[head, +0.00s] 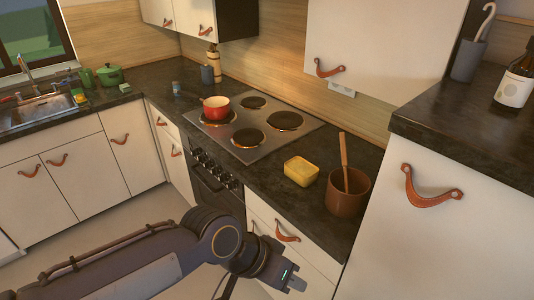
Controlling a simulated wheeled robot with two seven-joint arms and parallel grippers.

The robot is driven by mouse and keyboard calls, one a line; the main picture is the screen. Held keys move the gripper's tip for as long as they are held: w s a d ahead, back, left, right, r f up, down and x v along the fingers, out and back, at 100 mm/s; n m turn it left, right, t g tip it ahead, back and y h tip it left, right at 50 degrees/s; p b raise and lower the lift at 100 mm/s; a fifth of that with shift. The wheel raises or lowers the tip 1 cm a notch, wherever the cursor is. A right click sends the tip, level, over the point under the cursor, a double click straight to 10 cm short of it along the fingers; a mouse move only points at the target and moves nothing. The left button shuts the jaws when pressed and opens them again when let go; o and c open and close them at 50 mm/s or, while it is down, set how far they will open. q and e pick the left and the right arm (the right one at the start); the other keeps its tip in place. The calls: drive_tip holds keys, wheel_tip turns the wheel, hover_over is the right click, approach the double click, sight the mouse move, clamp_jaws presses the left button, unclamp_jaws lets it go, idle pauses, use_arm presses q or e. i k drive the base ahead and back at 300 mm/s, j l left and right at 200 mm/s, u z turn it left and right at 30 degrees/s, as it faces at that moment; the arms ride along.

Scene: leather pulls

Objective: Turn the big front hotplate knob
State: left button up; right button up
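The stove's hotplate knobs (214,168) sit in a row on the dark front panel below the counter edge. They are small here, and I cannot tell which one belongs to the big front hotplate. The front hotplate (247,138) is bare on the metal hob. My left gripper (295,283) is at the bottom centre, in front of the white drawers, to the right of and lower in the picture than the knobs. It touches no knob. Its fingers are small and seen from behind, so I cannot tell whether they are open. My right gripper is not in view.
A red pot (216,107) stands on the left hotplate. A yellow box (300,171) and a brown pot (347,193) with a wooden handle stand on the counter right of the hob. A tall cabinet (450,225) with a leather pull fills the right. The floor left is clear.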

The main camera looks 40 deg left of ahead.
sight(208, 165)
drive_tip(key=u, duration=1.85)
drive_tip(key=i+j+u, duration=0.1)
drive_tip(key=i+j, duration=0.55)
drive_tip(key=i, duration=0.2)
drive_tip(key=i+j+u, duration=0.15)
drive_tip(key=i+j, duration=0.2)
drive_tip(key=i+l, duration=0.2)
drive_tip(key=i+l+u, duration=0.1)
drive_tip(key=i, duration=0.35)
drive_tip(key=l, duration=0.1)
